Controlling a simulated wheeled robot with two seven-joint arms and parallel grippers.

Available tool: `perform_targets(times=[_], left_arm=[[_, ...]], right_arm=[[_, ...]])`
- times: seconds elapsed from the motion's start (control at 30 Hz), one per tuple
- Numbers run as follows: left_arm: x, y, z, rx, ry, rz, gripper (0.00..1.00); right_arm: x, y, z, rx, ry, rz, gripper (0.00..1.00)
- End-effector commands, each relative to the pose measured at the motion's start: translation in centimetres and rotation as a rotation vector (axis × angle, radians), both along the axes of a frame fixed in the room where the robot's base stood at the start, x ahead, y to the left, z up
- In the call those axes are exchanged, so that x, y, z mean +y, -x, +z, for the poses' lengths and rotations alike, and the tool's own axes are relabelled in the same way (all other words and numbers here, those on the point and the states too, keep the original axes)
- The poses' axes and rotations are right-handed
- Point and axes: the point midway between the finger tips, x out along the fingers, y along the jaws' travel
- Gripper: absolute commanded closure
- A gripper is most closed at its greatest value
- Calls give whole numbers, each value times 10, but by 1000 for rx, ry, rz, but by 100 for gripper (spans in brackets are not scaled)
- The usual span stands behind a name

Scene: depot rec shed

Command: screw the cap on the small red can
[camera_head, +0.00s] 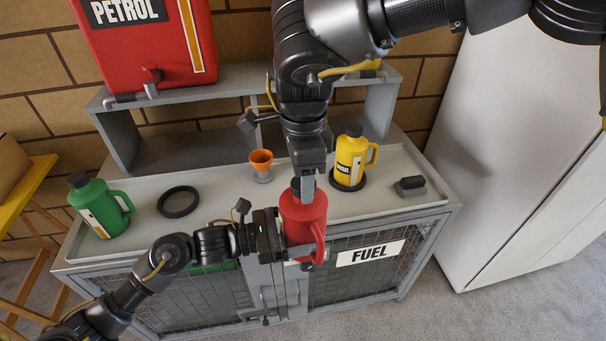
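The small red can (303,220) is held up in front of the grey cabinet's top, roughly upright, with its handle to the right. My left gripper (284,240) comes in from the left and is shut on the can's side. My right gripper (305,186) points down from above at the can's mouth. A dark cap (296,184) shows at the can's top beside the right gripper's finger, and this gripper appears shut on it. The fingers hide most of the cap and the mouth, so I cannot tell how the cap sits.
On the tray top (226,207) stand a green can (98,209), an empty black ring (178,201), an orange funnel (261,161), a yellow can (351,158) and a small black-and-grey block (410,187). A red petrol container (150,50) sits on the shelf behind. A white cabinet (525,150) stands right.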

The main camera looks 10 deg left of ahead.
Motion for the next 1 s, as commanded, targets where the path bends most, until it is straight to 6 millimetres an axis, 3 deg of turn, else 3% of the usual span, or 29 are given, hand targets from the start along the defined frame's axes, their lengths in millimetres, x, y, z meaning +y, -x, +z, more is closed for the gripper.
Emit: perform_targets(times=[0.03, 0.23, 0.37, 0.47, 1.0], left_arm=[[0, 0, 2, -5, 4, 0, 80], [0, 0, 2, -5, 4, -1, 80], [0, 0, 3, -6, 3, -1, 80], [-1, 0, 3, -6, 3, -2, 80], [-1, 1, 2, -6, 3, -5, 80]], right_arm=[[0, 0, 0, 0, 0, 0, 59], [0, 0, 1, -1, 0, 0, 85], [0, 0, 0, -1, -1, -26, 86], [1, 0, 0, 1, -3, -167, 86], [2, 0, -1, 0, 3, -1746, 86]])
